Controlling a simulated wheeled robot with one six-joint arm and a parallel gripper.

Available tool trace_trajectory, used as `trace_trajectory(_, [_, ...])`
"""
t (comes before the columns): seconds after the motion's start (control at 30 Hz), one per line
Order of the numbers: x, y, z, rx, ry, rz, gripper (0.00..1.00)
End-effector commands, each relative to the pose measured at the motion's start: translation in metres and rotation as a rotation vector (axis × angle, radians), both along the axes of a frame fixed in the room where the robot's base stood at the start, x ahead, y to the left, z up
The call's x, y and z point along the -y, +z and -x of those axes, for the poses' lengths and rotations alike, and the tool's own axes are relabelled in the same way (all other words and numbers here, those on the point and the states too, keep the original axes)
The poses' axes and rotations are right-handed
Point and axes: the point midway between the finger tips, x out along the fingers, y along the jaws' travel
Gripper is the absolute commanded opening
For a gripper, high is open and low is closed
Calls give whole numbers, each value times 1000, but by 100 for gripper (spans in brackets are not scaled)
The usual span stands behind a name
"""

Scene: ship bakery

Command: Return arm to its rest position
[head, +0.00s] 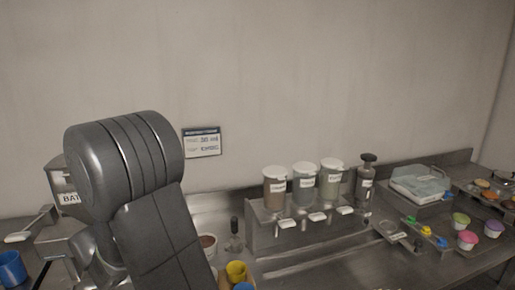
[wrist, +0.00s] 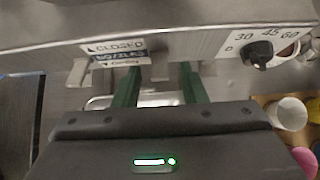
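My arm rises large and grey at the left of the head view and hides part of the counter; my gripper itself cannot be made out there. In the wrist view my gripper (wrist: 160,75) has two green fingers set well apart, with no object seen held between them. The fingertips are close to the lower edge of a metal panel (wrist: 205,45) in the picture. A small metal tab (wrist: 159,68) shows between the fingertips; I cannot tell whether they touch anything.
The panel has a closed/open nozzle label (wrist: 115,52) and a dark dial knob (wrist: 258,54). A white cup (wrist: 288,114) is at the right. In the head view, a dispenser rack (head: 275,237) with three lidded jars stands mid-counter; a yellow cup (head: 236,270) is near my arm.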

Motion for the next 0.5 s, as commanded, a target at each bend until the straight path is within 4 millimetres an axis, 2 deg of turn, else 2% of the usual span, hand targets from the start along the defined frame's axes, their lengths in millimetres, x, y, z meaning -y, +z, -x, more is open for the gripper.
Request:
trace_trajectory(0.03, [0, -6, 0, 16, 1, -4, 38])
trace_trajectory(0.5, [1, -12, 2, 148, 1, -48, 38])
